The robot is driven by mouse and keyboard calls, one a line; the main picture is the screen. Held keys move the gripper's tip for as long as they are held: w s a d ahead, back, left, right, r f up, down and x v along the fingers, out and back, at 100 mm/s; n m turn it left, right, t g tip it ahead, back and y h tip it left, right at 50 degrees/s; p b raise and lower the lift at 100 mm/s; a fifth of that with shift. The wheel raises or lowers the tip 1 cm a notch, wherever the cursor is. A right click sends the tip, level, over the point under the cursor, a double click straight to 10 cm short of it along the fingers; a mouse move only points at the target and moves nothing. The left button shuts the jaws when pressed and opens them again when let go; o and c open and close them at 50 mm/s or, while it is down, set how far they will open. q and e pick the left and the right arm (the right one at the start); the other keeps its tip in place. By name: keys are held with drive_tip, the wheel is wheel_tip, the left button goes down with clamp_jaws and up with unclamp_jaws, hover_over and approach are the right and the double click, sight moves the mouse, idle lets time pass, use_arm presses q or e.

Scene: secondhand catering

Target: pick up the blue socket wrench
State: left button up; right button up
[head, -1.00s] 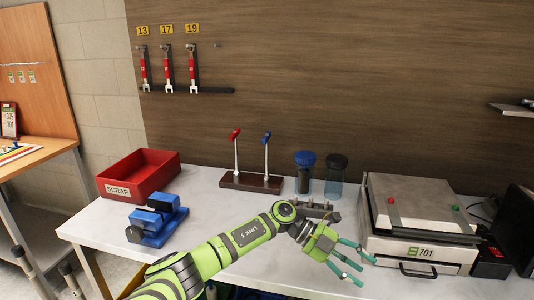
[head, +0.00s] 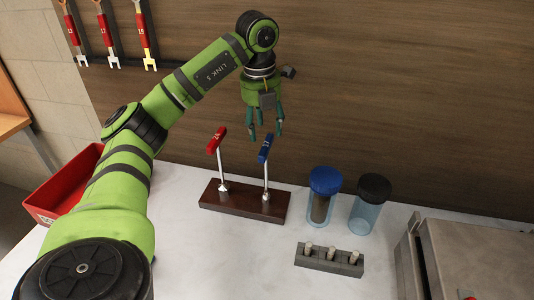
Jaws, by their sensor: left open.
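The blue socket wrench (head: 265,149) stands upright in a dark wooden stand (head: 240,207), its blue T-handle at the top of a silver shaft. A red socket wrench (head: 216,141) stands to its left in the same stand. My left gripper (head: 265,134) is open, its teal fingers pointing down just above the blue handle. The fingertips appear close to the handle in the head view. I cannot tell whether they touch it. My right gripper is out of view.
A jar with a blue lid (head: 323,182) and a jar with a black lid (head: 373,190) stand to the right. A grey block with several pegs (head: 329,260) lies in front of them. A red bin (head: 66,186) is at the left, partly behind my arm. A metal machine (head: 470,262) is at right.

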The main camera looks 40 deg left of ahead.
sight(264, 144)
use_arm(q)
wheel_tip(264, 144, down, 6)
drive_tip(key=p, duration=0.2)
drive_tip(key=shift+s+d+r+p, duration=0.15)
drive_tip(key=shift+r+p, duration=0.1)
drive_tip(key=shift+p, duration=0.15)
drive_tip(key=shift+f, duration=0.25)
drive_tip(key=c, duration=1.1)
clamp_jaws()
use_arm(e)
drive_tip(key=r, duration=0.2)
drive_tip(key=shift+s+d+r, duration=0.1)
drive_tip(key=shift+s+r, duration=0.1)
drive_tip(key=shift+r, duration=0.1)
